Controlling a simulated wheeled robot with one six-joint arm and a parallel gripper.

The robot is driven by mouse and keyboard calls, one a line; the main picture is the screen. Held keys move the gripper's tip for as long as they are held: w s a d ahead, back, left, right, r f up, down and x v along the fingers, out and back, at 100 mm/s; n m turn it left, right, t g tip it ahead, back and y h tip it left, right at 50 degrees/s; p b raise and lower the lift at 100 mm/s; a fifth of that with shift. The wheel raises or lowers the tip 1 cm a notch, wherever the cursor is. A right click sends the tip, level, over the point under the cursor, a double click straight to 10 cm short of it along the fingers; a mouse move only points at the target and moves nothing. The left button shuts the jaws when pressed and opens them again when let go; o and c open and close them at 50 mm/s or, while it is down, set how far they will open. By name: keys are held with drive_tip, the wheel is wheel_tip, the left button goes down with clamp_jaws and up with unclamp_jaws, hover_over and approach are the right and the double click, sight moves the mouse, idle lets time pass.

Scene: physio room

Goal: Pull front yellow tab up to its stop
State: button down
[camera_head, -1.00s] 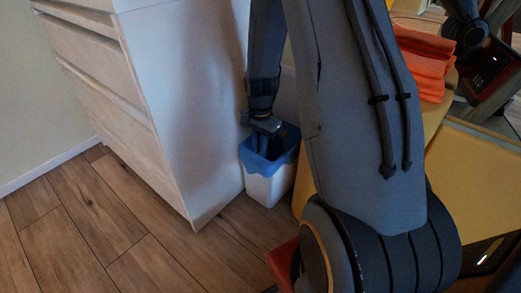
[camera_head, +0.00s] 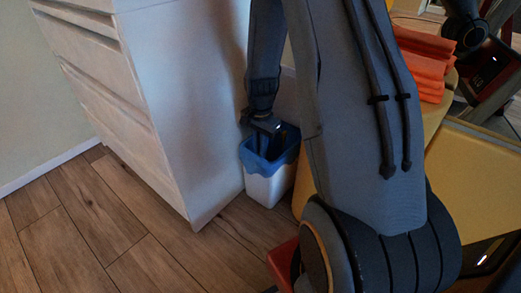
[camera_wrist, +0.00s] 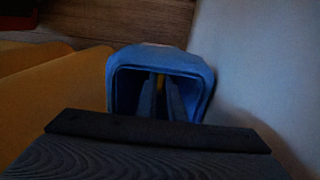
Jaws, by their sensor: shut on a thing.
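A white bin (camera_head: 262,189) with a blue liner (camera_head: 250,160) folded over its rim stands on the floor beside the white drawer unit. In the wrist view the blue liner (camera_wrist: 203,72) forms a squarish opening with a dark inside. My gripper (camera_wrist: 161,88) reaches into this opening, its two fingers close together. The rest of the tab is hidden by the fingers and the dark. In the head view my gripper (camera_head: 268,138) points down at the bin's mouth, and the tab cannot be made out.
The white drawer unit (camera_head: 172,110) stands close along the bin's left. A yellow-topped surface (camera_head: 475,165) with folded orange towels (camera_head: 424,62) is to the right. Wooden floor (camera_head: 90,225) is clear at the front left.

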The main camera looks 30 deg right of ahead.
drive_tip(key=shift+r, duration=0.1)
idle(0.4)
wheel_tip(320, 180, up, 6)
drive_tip(key=p, duration=0.7)
drive_tip(key=shift+r+p, duration=0.2)
drive_tip(key=shift+p, duration=0.2)
drive_tip(key=shift+f, duration=0.1)
drive_tip(key=c, duration=1.9)
unclamp_jaws()
drive_tip(key=shift+o, duration=0.2)
wheel_tip(320, 180, up, 8)
drive_tip(key=p, duration=0.3)
drive_tip(key=shift+f, duration=0.1)
